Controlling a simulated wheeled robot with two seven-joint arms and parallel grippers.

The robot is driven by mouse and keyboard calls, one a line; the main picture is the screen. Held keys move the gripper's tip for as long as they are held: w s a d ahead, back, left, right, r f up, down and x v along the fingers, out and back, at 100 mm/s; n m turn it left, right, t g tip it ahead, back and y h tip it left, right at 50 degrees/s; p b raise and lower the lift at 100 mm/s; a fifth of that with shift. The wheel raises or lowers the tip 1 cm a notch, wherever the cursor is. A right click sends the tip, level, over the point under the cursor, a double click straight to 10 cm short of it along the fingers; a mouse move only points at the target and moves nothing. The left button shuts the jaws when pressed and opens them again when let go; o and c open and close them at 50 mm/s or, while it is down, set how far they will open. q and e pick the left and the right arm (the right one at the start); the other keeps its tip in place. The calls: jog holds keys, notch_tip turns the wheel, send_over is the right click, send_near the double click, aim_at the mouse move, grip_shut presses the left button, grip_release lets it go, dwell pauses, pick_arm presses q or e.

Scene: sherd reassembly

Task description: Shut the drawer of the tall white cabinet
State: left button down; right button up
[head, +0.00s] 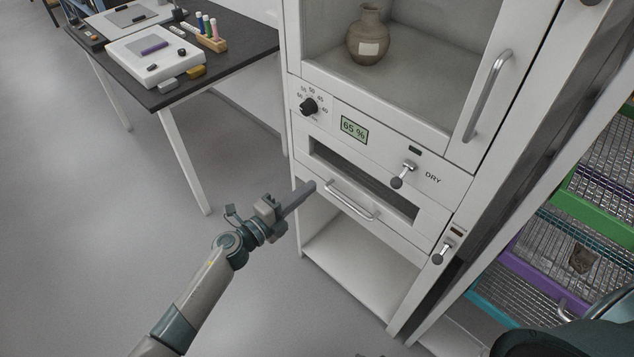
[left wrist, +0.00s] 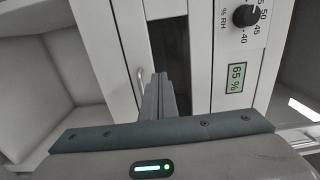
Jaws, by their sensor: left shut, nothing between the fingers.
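The tall white cabinet (head: 300,128) stands in the middle of the head view. Its drawer (head: 400,228) sits below the control panel and stands partly out, with a dark opening behind its front. The drawer has a silver bar handle (head: 350,203), also visible in the left wrist view (left wrist: 140,82). My left gripper (head: 308,188) is shut and empty, its fingertips at the left end of the drawer front, left of the handle. In the left wrist view, its fingers (left wrist: 158,92) point toward the drawer front beside the handle; I cannot tell whether they touch. My right gripper is out of view.
Above the drawer are a knob (head: 308,106), a 65 % display (head: 354,129) and a compartment with a brown vase (head: 368,36). An open shelf (head: 345,255) lies below. A dark table (head: 240,45) stands left, a rack with coloured trays (head: 600,205) right. The left floor is clear.

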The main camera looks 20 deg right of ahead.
pick_arm(q)
jog(key=v, duration=0.6)
dwell(0.5)
jog(key=s+a+f+n+t+y, duration=0.25)
jog(key=a+f+n+y, duration=0.25)
jog(key=a+f+n, duration=0.5)
jog(key=s+a+f+n+t+y, duration=0.1)
jog(key=s+a+f+n+y, duration=0.2)
jog(key=a+f+n+y, duration=0.65)
jog(key=s+a+f+n+g, duration=0.3)
jog(key=s+a+f+n, duration=0.1)
jog(key=s+f, duration=0.7)
jog(key=s+a+f+n+g, duration=0.3)
jog(key=s+f+n+g, duration=0.1)
jog(key=s+f, duration=0.8)
jog(key=s, duration=0.3)
jog(key=shift+a, duration=0.4)
